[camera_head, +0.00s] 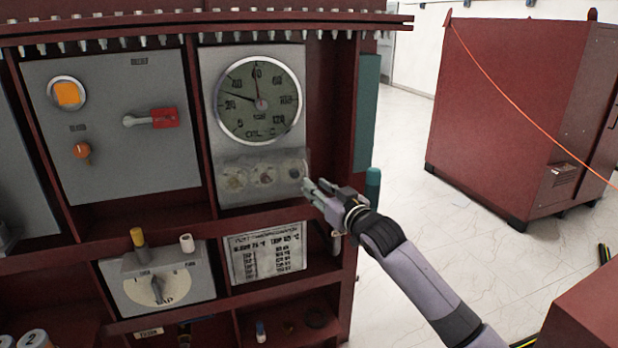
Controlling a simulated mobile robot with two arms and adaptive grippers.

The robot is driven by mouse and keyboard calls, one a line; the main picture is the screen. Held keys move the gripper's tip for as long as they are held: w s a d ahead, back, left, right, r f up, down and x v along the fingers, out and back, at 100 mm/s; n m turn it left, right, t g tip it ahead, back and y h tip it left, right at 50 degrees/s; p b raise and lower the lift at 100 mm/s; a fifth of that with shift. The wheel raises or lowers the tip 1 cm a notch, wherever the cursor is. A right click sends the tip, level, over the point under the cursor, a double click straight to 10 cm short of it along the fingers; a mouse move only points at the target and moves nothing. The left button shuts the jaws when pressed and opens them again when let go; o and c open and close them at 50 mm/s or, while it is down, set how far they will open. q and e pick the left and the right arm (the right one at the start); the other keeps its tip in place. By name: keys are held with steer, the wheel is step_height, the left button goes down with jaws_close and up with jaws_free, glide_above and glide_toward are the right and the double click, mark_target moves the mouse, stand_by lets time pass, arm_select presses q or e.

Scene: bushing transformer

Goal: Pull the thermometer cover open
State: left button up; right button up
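The thermometer (258,101) is a round dark dial with a silver rim on a grey panel in the red cabinet. Below it a clear cover (249,174) lies over several small round fittings and looks closed against the panel. My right gripper (307,189) is at the cover's lower right edge, its fingertips pointing left. Whether it touches the cover, and whether its fingers are open or shut, is too small to tell. My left gripper is not in view.
Left of the thermometer, a grey panel (110,155) carries an orange lamp, a red switch and an orange knob. A tap box (185,290) and a printed plate (266,258) sit below. A red cabinet (500,110) stands at right, with open floor between.

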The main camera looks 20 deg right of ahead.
steer(key=shift+x, duration=2.35)
steer(key=shift+c, duration=0.2)
jaws_close()
steer(key=shift+p, duration=0.3)
